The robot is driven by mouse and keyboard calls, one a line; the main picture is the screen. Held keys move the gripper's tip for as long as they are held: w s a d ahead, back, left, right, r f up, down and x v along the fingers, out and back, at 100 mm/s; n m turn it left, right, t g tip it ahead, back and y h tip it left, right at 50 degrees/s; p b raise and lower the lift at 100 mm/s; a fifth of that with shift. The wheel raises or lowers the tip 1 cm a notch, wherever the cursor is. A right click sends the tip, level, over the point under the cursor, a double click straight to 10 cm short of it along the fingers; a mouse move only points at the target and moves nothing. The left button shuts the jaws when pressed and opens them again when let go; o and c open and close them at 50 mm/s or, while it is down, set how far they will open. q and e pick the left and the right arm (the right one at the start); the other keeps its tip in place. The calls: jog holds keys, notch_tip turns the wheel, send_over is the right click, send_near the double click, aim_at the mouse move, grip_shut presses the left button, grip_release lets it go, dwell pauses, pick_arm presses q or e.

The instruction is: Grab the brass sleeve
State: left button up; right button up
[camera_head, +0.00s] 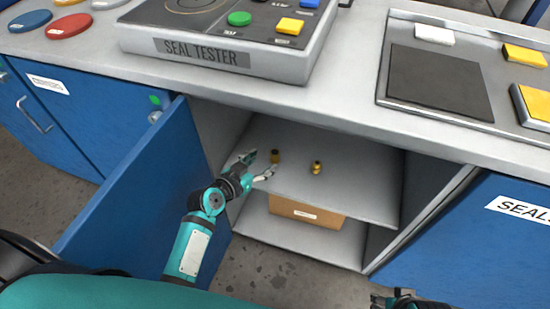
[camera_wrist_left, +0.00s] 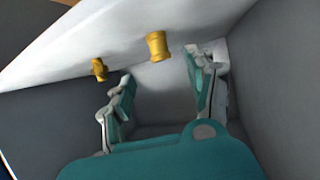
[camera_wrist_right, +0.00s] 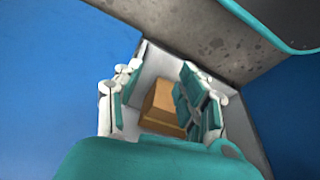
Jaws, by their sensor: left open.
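The brass sleeve (camera_head: 275,156), a small plain cylinder with slightly flared ends, stands on the upper shelf of the open cabinet. It also shows in the left wrist view (camera_wrist_left: 157,46), ahead of and between the fingertips. My left gripper (camera_head: 261,165) is inside the cabinet, open and empty, just short of the sleeve and not visibly touching it. A second brass piece (camera_head: 316,167), with a stepped shape, stands to the sleeve's right; it also shows in the left wrist view (camera_wrist_left: 98,68). My right gripper (camera_wrist_right: 160,72) is open and empty, low in front of the cabinet.
The blue cabinet door (camera_head: 130,200) stands open left of my left arm. A cardboard box (camera_head: 305,212) sits on the lower shelf, below the brass pieces. The grey counter (camera_head: 340,95) overhangs the opening, with the seal tester (camera_head: 215,50) on top.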

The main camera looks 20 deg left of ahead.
aim_at(273, 154)
pick_arm(q)
jog(key=b+x, duration=0.1)
jog(key=x, duration=0.5)
jog(key=shift+w+f, duration=0.1)
jog(key=shift+w, duration=0.25)
pick_arm(e)
jog(key=v, duration=0.5)
jog(key=shift+d+r, duration=0.1)
jog(key=shift+r, duration=0.2)
pick_arm(q)
grip_shut()
